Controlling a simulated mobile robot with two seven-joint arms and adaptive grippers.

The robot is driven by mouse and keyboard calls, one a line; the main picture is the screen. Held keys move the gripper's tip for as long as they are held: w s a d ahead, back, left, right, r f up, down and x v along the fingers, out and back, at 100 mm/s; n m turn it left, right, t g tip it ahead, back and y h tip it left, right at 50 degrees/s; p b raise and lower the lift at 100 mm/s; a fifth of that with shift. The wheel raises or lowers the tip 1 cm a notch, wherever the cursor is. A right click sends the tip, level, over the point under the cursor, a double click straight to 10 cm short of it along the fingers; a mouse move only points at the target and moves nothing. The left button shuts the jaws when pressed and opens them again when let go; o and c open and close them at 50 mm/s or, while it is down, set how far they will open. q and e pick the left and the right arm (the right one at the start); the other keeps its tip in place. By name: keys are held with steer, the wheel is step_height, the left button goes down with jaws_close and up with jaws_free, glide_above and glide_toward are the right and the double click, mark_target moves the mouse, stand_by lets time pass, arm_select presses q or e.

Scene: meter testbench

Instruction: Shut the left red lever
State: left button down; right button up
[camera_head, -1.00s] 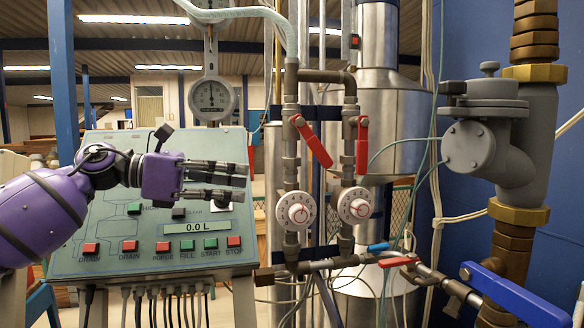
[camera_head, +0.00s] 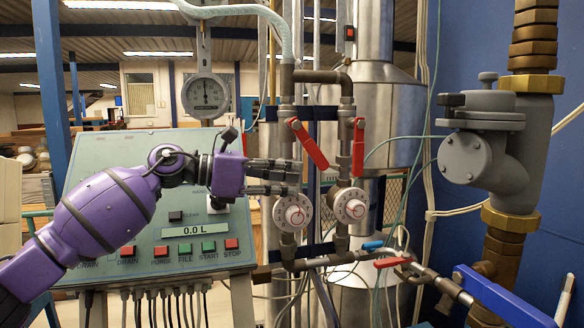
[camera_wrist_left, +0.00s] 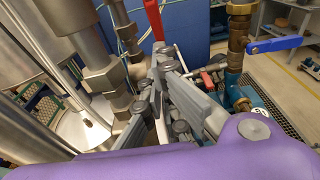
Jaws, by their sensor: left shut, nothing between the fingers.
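The left red lever (camera_head: 309,145) sits on the left vertical pipe and slants down to the right from its valve. A second red lever (camera_head: 358,147) on the right pipe hangs straight down. My left gripper (camera_head: 296,176) is shut and empty. Its fingertips lie in front of or beside the left pipe, below the left red lever and just above the left white dial (camera_head: 293,212); whether they touch anything I cannot tell. The left wrist view shows the grey fingers (camera_wrist_left: 165,75) close together, with part of a red lever (camera_wrist_left: 154,18) beyond them. My right gripper is out of view.
A control panel (camera_head: 150,255) with buttons and a display stands behind my left arm. A right white dial (camera_head: 350,205), a lower red handle (camera_head: 392,262) and a large blue lever (camera_head: 505,297) are to the right. A round gauge (camera_head: 206,96) is above the panel.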

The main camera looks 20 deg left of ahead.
arm_select(q)
steer(key=shift+w+d+r, duration=0.15)
steer(key=shift+d+r, duration=0.2)
steer(key=shift+r, duration=0.1)
steer(key=shift+w+d, duration=0.15)
steer(key=shift+w+f, duration=0.1)
steer(key=shift+d+f, duration=0.1)
steer(key=shift+d+f, duration=0.1)
steer(key=shift+w+d+h, duration=0.1)
steer(key=shift+w+h, duration=0.05)
steer(key=shift+h, duration=0.15)
